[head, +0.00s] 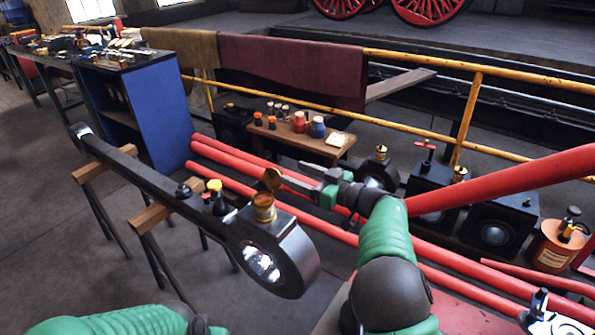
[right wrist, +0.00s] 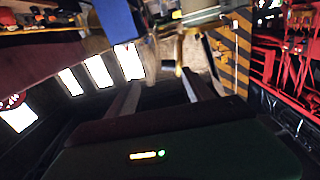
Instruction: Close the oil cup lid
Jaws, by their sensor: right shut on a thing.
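The brass oil cup (head: 264,208) stands on top of the round end of a long dark rod (head: 290,255). Its brass lid (head: 272,179) is raised above the cup's rim, tilted up and open. My right gripper (head: 284,181) reaches in from the right, with its fingers at the lid and shut on it. In the right wrist view, the two dark fingers (right wrist: 160,92) point up the picture, and the lid cannot be made out clearly. My left arm shows only as a green link at the bottom left of the head view; its gripper is out of view.
The rod rests on wooden-topped trestles (head: 150,217). A yellow-topped oil can (head: 215,190) stands on it left of the cup. Red rods (head: 330,230) run behind. A small table (head: 300,135) holds jars. A yellow railing (head: 465,120) stands beyond.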

